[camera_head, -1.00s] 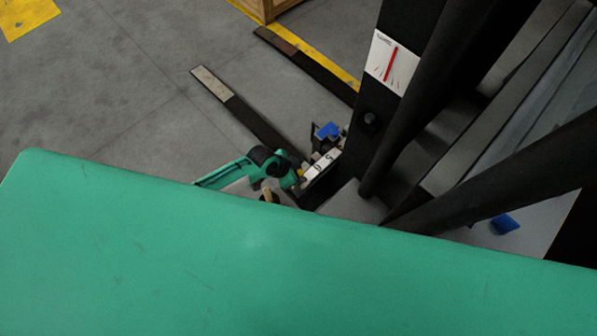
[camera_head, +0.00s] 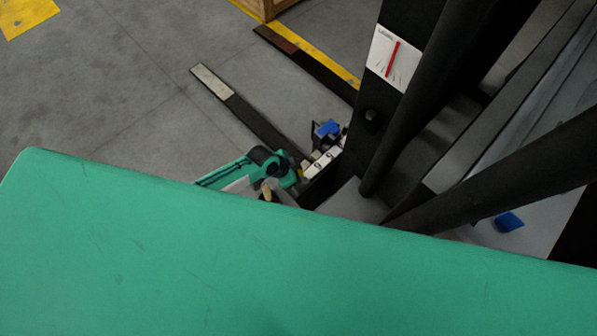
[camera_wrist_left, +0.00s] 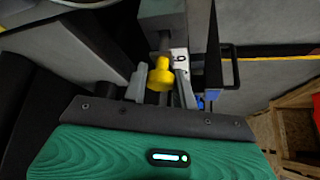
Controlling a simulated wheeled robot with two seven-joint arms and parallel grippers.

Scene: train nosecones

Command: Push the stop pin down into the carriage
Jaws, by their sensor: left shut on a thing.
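The stop pin shows as a yellow knob (camera_wrist_left: 160,76) in the left wrist view, with a thin stem rising from it toward a grey block (camera_wrist_left: 162,22). My left gripper (camera_wrist_left: 161,84) is shut on it, one grey finger on each side. In the head view my left gripper (camera_head: 301,174) is small and partly covered, beside a white numbered plate (camera_head: 323,161) at the foot of the black mast. The carriage shows there only in part, and the pin's hole cannot be made out. My right gripper is not in view.
A large green surface (camera_head: 250,260) fills the front of the head view. The black mast (camera_head: 375,140) bears a white level gauge (camera_head: 394,58). Two forks (camera_head: 245,112) reach over open grey floor. A blue part (camera_head: 328,128) sits near the plate. A wooden crate (camera_wrist_left: 300,120) stands right.

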